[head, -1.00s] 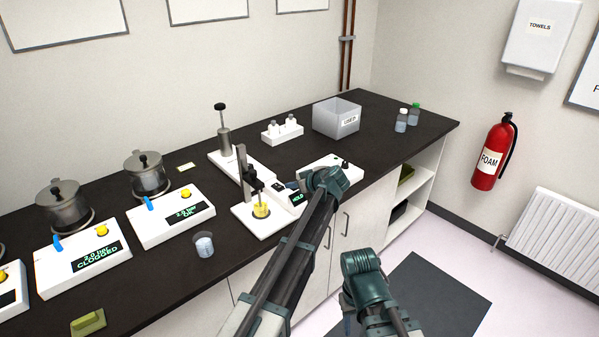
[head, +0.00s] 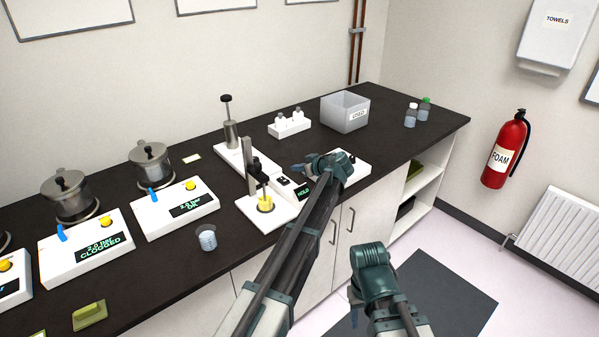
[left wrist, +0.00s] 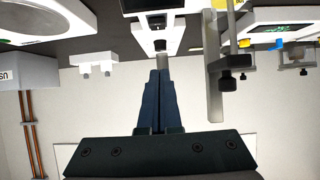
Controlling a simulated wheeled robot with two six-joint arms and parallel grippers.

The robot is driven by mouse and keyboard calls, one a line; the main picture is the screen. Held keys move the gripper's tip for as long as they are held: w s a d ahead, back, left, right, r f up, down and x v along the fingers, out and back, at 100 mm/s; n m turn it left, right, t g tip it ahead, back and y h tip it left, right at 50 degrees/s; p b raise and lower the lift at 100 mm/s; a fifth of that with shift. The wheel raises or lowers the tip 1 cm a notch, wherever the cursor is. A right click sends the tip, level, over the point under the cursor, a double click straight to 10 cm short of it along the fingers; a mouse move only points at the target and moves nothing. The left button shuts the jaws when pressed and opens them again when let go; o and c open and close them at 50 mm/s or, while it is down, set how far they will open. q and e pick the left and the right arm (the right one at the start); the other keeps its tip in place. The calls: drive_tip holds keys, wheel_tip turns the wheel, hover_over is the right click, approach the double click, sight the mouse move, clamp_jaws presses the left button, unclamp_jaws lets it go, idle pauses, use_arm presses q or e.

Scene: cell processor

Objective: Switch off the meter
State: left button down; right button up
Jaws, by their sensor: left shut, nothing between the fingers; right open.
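The meter (head: 294,195) is a small white device on the black bench, beside the yellow sample stand, with a dark display showing green text that seems to read HOLD. A small black control (head: 283,181) sits on its far end. My left gripper (head: 296,168) is shut and empty, just above and beyond the meter, apart from it as far as I can tell. In the left wrist view, the shut fingers (left wrist: 160,75) point up toward a white device with a dark display (left wrist: 153,5), which appears to be the meter.
A stand with a grey column (head: 252,178) and yellow sample stands left of the meter. A plunger (head: 231,130) on a white base, a bottle rack (head: 289,124) and a grey bin (head: 345,112) are behind. Pots and white pressure boxes (head: 176,208) stand left.

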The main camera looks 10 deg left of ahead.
use_arm(q)
drive_tip(key=b, duration=0.3)
hover_over(283, 180)
drive_tip(key=s+d, duration=0.2)
drive_tip(key=f, duration=0.4)
drive_tip(key=shift+w+d, duration=0.2)
drive_tip(key=shift+w, duration=0.05)
wheel_tip(283, 180, down, 2)
drive_tip(key=b, duration=0.2)
drive_tip(key=shift+s+f+b, duration=0.1)
drive_tip(key=shift+f+b, duration=0.05)
drive_tip(key=shift+b, duration=0.2)
drive_tip(key=shift+s+d+f+b, duration=0.2)
drive_tip(key=shift+f+b, duration=0.45)
drive_tip(key=shift+s+d+f+b, duration=0.1)
drive_tip(key=shift+d+f+b, duration=0.05)
drive_tip(key=shift+f+b, duration=0.4)
drive_tip(key=shift+r, duration=0.15)
drive_tip(key=shift+r+p, duration=0.85)
drive_tip(key=shift+p, duration=0.1)
